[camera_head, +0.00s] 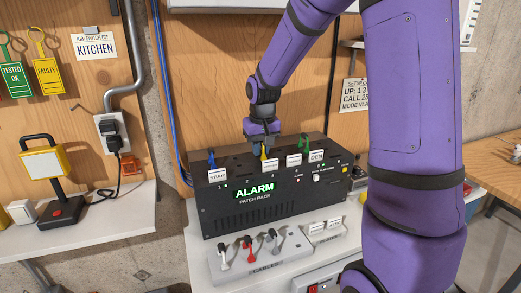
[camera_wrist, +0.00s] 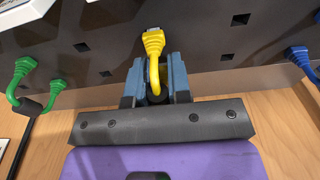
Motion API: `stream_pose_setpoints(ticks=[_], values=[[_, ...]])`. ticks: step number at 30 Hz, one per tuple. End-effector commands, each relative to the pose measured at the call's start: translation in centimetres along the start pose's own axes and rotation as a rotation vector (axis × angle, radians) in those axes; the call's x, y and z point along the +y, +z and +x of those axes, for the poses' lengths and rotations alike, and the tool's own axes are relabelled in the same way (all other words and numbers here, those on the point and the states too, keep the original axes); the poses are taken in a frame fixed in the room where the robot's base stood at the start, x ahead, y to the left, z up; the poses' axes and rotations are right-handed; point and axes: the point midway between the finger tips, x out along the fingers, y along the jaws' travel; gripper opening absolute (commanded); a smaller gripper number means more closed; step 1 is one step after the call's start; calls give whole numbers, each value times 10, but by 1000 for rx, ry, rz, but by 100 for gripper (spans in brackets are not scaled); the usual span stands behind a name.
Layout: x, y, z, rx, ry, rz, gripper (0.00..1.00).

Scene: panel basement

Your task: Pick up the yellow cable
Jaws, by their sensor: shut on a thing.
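The yellow cable (camera_wrist: 153,42) shows in the wrist view, its plug end at the dark top of the patch rack (camera_head: 253,199) and its lower part between my fingers. My gripper (camera_wrist: 156,78) is shut on it, with a blue-grey finger on each side. In the head view my gripper (camera_head: 263,147) points down at the top of the rack, and a small bit of the yellow cable (camera_head: 263,152) shows below it. The plug is at or just by a socket; I cannot tell whether it is seated.
A blue cable (camera_wrist: 300,55) and a green cable (camera_wrist: 25,68) stand on the rack either side of my gripper. White label cards (camera_head: 217,174) line the rack's front edge. A grey cable holder (camera_head: 262,262) with several short cables stands in front. A wooden panel (camera_head: 215,60) rises behind.

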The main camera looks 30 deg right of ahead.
Motion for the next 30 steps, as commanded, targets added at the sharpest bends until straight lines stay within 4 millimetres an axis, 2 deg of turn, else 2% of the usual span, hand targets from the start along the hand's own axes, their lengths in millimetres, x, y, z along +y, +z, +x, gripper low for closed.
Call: stream_pose_setpoints(ticks=[5,15,23,30], values=[[0,-2,-16,2,0,0,0],[0,-8,-67,3,0,0,0],[0,35,-72,1,0,0,0],[0,86,-78,2,0,-2,0]])
